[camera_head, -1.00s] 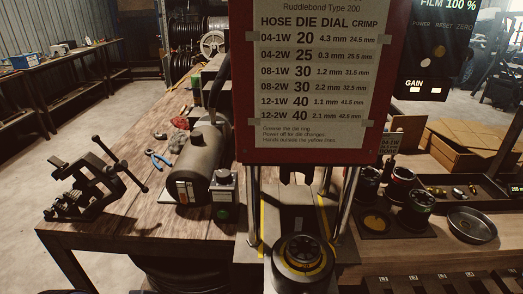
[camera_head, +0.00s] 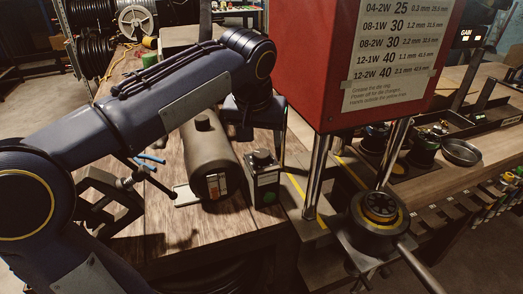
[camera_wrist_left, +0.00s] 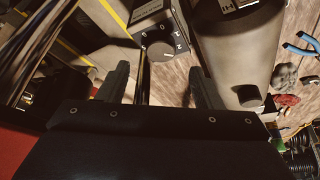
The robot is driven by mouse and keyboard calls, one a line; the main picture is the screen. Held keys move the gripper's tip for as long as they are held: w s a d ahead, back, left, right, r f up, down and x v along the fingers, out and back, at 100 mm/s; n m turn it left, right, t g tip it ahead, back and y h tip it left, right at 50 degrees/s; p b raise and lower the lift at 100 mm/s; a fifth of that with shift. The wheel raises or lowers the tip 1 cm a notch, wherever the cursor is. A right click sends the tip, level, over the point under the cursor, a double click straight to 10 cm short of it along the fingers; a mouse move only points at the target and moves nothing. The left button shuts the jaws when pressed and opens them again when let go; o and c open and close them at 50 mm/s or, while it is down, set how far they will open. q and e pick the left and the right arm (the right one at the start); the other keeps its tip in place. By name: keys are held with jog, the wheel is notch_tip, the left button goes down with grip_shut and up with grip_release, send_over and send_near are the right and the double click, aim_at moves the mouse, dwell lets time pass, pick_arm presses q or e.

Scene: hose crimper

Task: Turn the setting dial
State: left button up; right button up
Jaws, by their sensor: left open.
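The setting dial (camera_head: 262,157) is a dark round knob on top of a small box (camera_head: 266,184) with a green button on its front. In the left wrist view the dial (camera_wrist_left: 158,51) shows a pale pointer line and white marks on the panel around it. My left gripper (camera_head: 254,138) is open and empty, reaching down behind and above the box in the head view. In the left wrist view its two fingers (camera_wrist_left: 158,72) stand to either side of the dial's line, apart from it. My right gripper is not in view.
A grey cylinder (camera_head: 209,160) lies just left of the box. The red crimper housing (camera_head: 310,75) with its chart and steel posts (camera_head: 317,175) stands to the right. A black bench vise (camera_head: 110,200) is partly behind my left arm. Blue pliers (camera_head: 150,159) lie on the wooden bench.

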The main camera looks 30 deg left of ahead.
aim_at(261, 153)
pick_arm(q)
jog(key=x, duration=0.6)
jog(key=shift+a, duration=0.1)
jog(key=c, duration=1)
